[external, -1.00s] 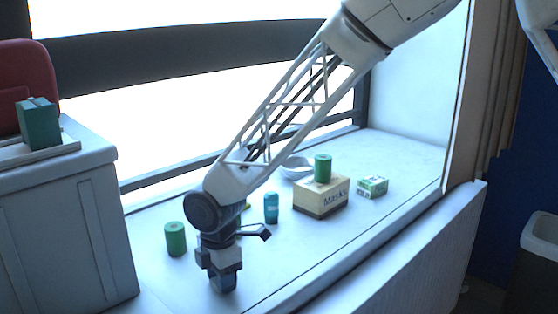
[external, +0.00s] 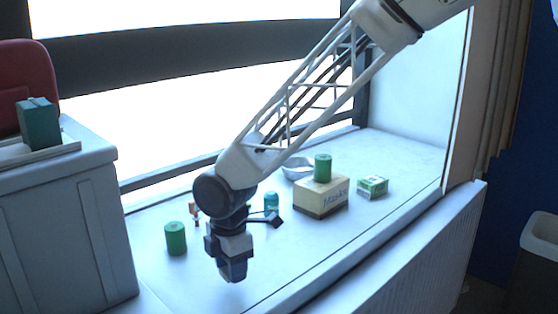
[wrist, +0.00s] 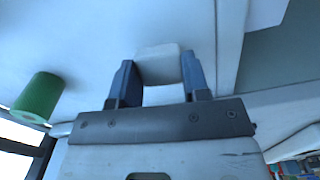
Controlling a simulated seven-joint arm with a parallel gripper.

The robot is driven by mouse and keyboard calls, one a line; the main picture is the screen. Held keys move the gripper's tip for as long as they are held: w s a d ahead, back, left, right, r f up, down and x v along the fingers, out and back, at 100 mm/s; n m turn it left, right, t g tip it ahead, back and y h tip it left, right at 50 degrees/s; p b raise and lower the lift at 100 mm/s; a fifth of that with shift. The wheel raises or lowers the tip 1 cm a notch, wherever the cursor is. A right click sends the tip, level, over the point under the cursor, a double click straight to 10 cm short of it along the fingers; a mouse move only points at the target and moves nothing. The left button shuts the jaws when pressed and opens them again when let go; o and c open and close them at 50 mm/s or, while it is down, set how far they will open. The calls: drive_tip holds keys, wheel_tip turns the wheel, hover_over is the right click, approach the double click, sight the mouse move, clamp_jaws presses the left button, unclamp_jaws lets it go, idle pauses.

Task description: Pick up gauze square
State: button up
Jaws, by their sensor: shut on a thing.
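The gauze square (wrist: 158,64) is a small white pad with rounded corners, seen between the fingertips in the wrist view. My gripper (wrist: 157,80) is shut on it, with one dark finger on each side. In the external view my gripper (external: 233,272) points down over the front part of the white surface. The gauze cannot be made out there, and the height of the fingertips above the surface is hard to tell.
A green cylinder (external: 175,239) stands left of my gripper. Behind are a teal bottle (external: 271,203), a Masks box (external: 321,198) with another green cylinder (external: 323,168) on top, a small green-white box (external: 373,187) and a pale dish (external: 297,166). The front right surface is clear.

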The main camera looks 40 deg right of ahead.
drive_tip(key=s+d+r, duration=0.1)
drive_tip(key=s+d, duration=0.3)
drive_tip(key=s, duration=0.8)
drive_tip(key=shift+s, duration=0.35)
drive_tip(key=shift+d, duration=0.1)
drive_tip(key=shift+r, duration=0.2)
